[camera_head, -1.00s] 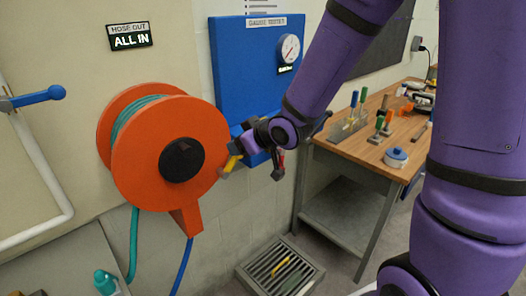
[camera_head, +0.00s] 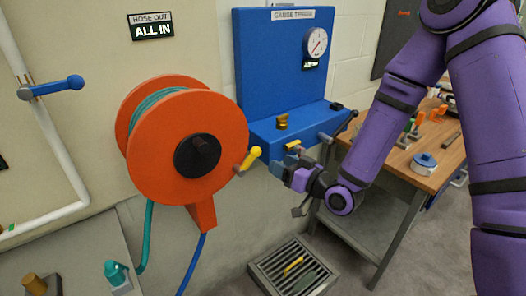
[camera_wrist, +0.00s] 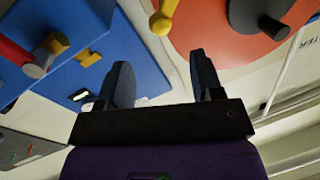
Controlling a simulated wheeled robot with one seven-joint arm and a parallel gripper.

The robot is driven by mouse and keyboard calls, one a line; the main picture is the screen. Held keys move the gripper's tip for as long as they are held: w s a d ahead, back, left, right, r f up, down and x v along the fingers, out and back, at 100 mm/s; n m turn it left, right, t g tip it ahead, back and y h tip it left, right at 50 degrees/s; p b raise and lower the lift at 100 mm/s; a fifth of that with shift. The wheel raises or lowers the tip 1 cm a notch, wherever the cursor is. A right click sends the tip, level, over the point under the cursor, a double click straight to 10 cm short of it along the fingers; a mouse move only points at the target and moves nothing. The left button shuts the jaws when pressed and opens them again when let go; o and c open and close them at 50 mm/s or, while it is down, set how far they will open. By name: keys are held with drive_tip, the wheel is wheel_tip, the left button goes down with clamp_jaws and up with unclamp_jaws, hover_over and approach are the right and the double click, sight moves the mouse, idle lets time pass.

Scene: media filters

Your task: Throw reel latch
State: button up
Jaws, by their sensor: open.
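The orange hose reel (camera_head: 170,130) is mounted on the wall with teal hose wound on it. Its yellow latch lever (camera_head: 249,158) is at the reel's right edge, tilted up to the right. In the wrist view the yellow lever (camera_wrist: 163,16) is at the top, beyond the fingertips, beside the orange reel face (camera_wrist: 215,35). My gripper (camera_head: 281,163) is right of the lever and apart from it. In the wrist view my gripper (camera_wrist: 160,72) is open, with nothing between its dark fingers.
A wooden workbench (camera_head: 400,160) with tools stands at right. A floor grate (camera_head: 292,268) lies below. A sign reads "HOSE OUT ALL IN" (camera_head: 151,26).

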sight(260, 154)
drive_tip(key=x, duration=1)
drive_tip(key=shift+f, duration=0.1)
